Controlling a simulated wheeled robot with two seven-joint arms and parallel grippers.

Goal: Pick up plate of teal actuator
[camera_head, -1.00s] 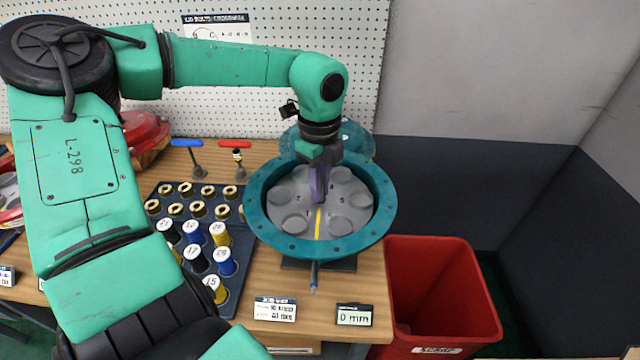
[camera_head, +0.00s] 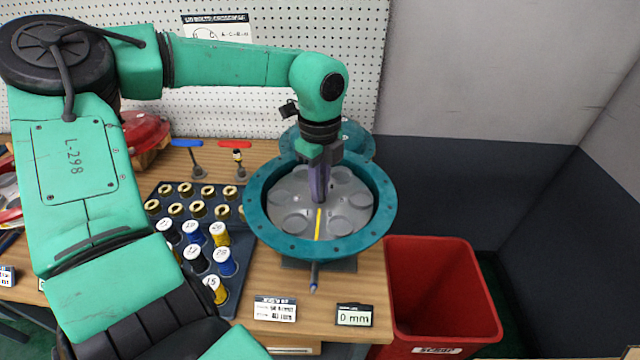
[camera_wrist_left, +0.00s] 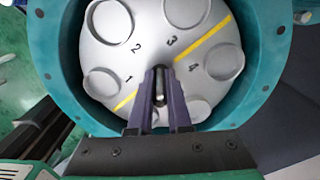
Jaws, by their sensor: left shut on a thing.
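The teal actuator (camera_head: 258,227) stands open on the bench, a round flanged housing that also shows in the left wrist view (camera_wrist_left: 53,75). Inside it lies the grey round plate (camera_head: 340,185), with several round cups, numbers and a yellow stripe; the wrist view shows it closely (camera_wrist_left: 150,52). My left gripper (camera_head: 319,198) points down at the plate's centre. In the left wrist view its purple fingers (camera_wrist_left: 160,85) are shut on a small metal post at the plate's middle. The plate appears to sit inside the housing. My right gripper is not in view.
A dark tray (camera_head: 240,262) with several brass rings and numbered spools is left of the actuator. Blue (camera_head: 187,143) and red (camera_head: 235,144) handled tools stand behind it. A "0 mm" display (camera_head: 354,315) is at the front edge. A red scrap bin (camera_head: 440,290) stands right.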

